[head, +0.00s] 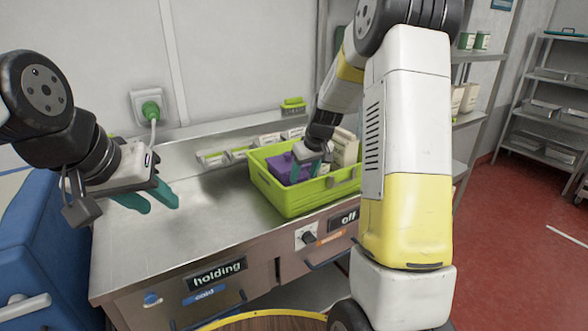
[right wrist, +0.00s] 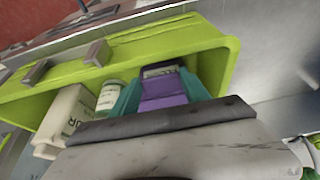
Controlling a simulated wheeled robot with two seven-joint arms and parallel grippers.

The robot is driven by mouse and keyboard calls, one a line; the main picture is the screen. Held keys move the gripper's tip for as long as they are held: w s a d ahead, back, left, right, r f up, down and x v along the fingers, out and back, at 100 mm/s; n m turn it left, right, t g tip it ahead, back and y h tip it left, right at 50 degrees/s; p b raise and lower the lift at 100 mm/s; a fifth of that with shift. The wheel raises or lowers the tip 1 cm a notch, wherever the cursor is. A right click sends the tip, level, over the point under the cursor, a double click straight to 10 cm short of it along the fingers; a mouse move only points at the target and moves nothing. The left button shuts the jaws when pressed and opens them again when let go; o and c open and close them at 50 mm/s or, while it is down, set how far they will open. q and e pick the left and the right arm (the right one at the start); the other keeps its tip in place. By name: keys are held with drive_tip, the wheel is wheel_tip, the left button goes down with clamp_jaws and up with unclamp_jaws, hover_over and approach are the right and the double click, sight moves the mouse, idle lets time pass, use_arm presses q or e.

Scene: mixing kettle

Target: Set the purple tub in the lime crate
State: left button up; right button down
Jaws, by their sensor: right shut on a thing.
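The lime crate (head: 292,199) stands on the steel counter, right of its middle. The purple tub (head: 281,166) is inside the crate's outline, toward its left part in the head view. My right gripper (head: 312,174) reaches down into the crate and is shut on the purple tub. In the right wrist view the tub (right wrist: 163,92) shows between the teal fingers, with the crate wall (right wrist: 150,52) beyond. Whether the tub rests on the crate floor is hidden. My left gripper (head: 150,199) is empty and open above the counter's left part, its teal fingers apart.
A cream carton (head: 345,147) stands in the crate's right part; a white, green-lidded jar (right wrist: 109,97) is beside the tub. Small labelled bins (head: 240,152) line the counter's back. A green plug (head: 150,109) is on the wall. The counter's left half (head: 190,225) is clear.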

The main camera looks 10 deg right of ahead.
drive_tip(key=c, duration=0.6)
unclamp_jaws()
drive_tip(key=shift+o, duration=0.2)
drive_tip(key=v, duration=1.2)
drive_tip(key=s+a+r+m, duration=0.1)
drive_tip(key=s+a+r, duration=0.1)
drive_tip(key=s, duration=0.7)
drive_tip(key=s+a+r+m+t, duration=0.1)
drive_tip(key=s+a+r, duration=0.1)
drive_tip(key=s, duration=0.7)
drive_tip(key=s+a+r+m, duration=0.1)
drive_tip(key=s, duration=0.8)
drive_tip(key=shift+s+a+r+t+y, duration=0.15)
drive_tip(key=shift+a+r+t+y, duration=0.15)
drive_tip(key=shift+a+r+t, duration=0.1)
